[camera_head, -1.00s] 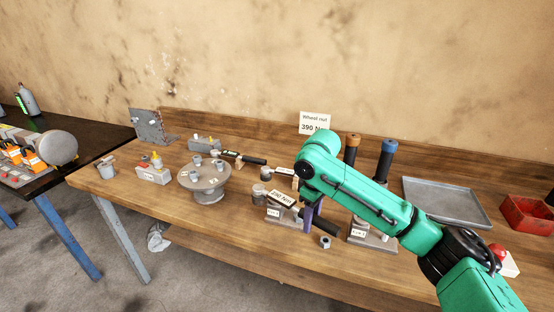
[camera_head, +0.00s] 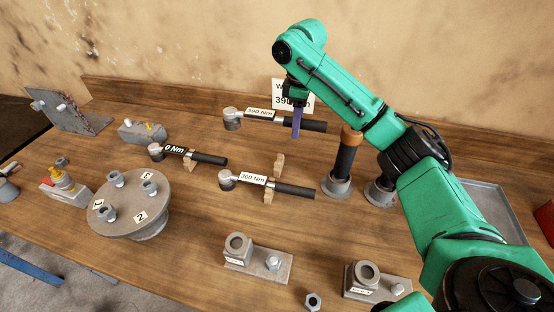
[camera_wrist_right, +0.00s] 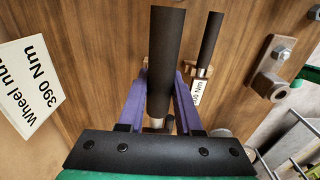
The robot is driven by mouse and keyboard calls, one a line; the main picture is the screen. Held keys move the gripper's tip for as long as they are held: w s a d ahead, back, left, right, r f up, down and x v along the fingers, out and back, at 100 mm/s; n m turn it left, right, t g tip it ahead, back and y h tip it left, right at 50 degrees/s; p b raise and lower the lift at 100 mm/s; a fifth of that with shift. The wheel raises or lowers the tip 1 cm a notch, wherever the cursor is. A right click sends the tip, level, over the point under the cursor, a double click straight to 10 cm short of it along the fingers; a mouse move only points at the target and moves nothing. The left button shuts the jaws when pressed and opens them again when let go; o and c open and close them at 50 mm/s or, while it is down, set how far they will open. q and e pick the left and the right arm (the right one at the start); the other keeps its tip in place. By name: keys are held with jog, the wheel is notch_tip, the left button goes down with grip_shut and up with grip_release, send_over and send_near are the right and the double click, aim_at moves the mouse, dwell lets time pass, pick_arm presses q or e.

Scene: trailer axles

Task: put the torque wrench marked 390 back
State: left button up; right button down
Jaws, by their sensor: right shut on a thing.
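The torque wrench marked 390 Nm (camera_head: 260,113) is held in the air above the back of the bench, its head to the left and its dark handle to the right. My right gripper (camera_head: 297,124) is shut on its handle. In the right wrist view the dark handle (camera_wrist_right: 166,62) passes between the purple fingers (camera_wrist_right: 168,105). An empty wooden rest (camera_head: 279,163) stands on the bench below and in front of the wrench. My left gripper is not in view.
The 300 Nm wrench (camera_head: 252,179) lies on a wooden rest in front of the empty one. Another wrench (camera_head: 175,150), its label partly legible, lies to the left. A dark, brown-topped post (camera_head: 347,157) stands at right. A "Wheel nut 390 Nm" sign (camera_wrist_right: 28,88) is behind.

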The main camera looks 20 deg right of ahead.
notch_tip(320, 180, down, 14)
jog(key=p, duration=0.2)
jog(key=shift+w+f+p, duration=0.1)
jog(key=shift+f+p, duration=0.15)
jog(key=shift+p, duration=0.05)
jog(key=shift+w+d+f, duration=0.1)
jog(key=shift+f, duration=0.1)
jog(key=c, duration=0.6)
grip_release()
jog(key=shift+r, duration=0.1)
jog(key=r+b, duration=0.1)
jog(key=r, duration=1)
jog(key=shift+s+r+b, duration=0.2)
jog(key=shift+r+b, duration=0.15)
jog(key=shift+r, duration=0.05)
jog(key=shift+f, duration=0.1)
